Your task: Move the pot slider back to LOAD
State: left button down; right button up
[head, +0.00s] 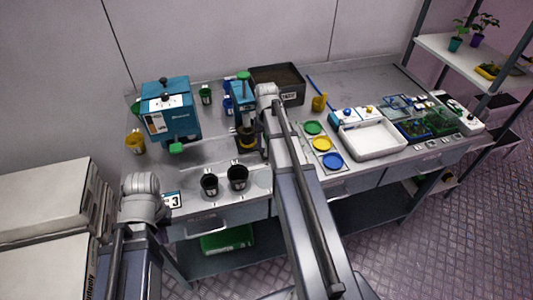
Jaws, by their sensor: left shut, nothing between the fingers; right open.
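A teal dispenser machine (176,122) stands at the back left of the bench, with a green knob (176,148) low at its front. A second blue stand (240,96) with a green top is to its right. A dark pot with a yellow band (246,141) sits in front of this stand. I cannot tell which part is the slider, and no LOAD mark is readable. My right gripper (262,122) is open beside the banded pot, partly hidden by its arm. My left gripper (141,205) is shut and empty at the bench's front left, its fingers mostly hidden.
Two black pots (237,178) (209,185) stand near the front edge. A dark soil bin (277,82) is behind. A white tray (371,140) and coloured discs (322,144) lie to the right. Yellow cups (135,142) (319,102) stand nearby. White boxes (45,200) are at left.

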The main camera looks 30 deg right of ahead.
jog(key=shift+f, duration=0.55)
jog(key=shift+r, duration=0.1)
jog(key=shift+c, duration=0.2)
grip_shut()
dwell(0.8)
